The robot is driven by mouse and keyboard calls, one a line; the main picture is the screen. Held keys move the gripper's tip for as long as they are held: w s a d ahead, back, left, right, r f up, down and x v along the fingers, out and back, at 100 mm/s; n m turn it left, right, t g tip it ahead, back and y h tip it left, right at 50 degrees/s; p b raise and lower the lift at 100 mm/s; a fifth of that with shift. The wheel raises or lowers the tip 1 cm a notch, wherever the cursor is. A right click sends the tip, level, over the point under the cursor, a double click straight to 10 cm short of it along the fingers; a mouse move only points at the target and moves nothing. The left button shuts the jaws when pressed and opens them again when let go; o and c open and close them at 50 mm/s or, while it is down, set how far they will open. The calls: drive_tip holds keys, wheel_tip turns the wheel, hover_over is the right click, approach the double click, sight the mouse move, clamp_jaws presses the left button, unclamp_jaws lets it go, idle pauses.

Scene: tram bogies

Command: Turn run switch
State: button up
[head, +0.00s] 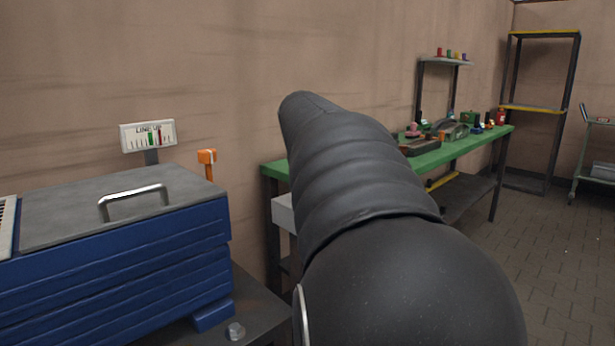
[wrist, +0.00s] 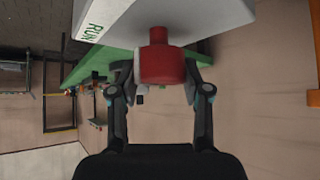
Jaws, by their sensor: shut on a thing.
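The run switch is a red knob (wrist: 163,66) on a white box (wrist: 130,22) marked "RUN" in green, seen in the wrist view. My gripper (wrist: 162,75) has its two fingers on either side of the red knob and is shut on it. The wrist view looks upside down. In the head view my dark arm covers the middle, and the gripper and knob are hidden behind it. Part of a white box (head: 284,213) shows just left of the arm.
A blue machine (head: 120,265) with a grey handled lid stands at the left, with a "LINE UP" gauge (head: 148,135) and an orange lever (head: 207,157) behind it. A green workbench (head: 465,148) holding parts runs along the wall. Open floor (head: 550,245) lies at the right.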

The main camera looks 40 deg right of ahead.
drive_tip(key=m+g+h, duration=0.1)
drive_tip(key=m, duration=0.1)
drive_tip(key=m+g+b, duration=0.1)
drive_tip(key=m, duration=0.1)
drive_tip(key=shift+w+f+g+h, duration=0.1)
drive_tip(key=shift+g+h, duration=0.2)
drive_tip(key=shift+h, duration=0.1)
drive_tip(key=shift+m+g+h, duration=0.4)
drive_tip(key=shift+m+g, duration=0.7)
drive_tip(key=shift+m, duration=0.5)
drive_tip(key=o, duration=1.2)
drive_tip(key=shift+c, duration=0.2)
drive_tip(key=v, duration=1.2)
drive_tip(key=shift+w+a, duration=0.1)
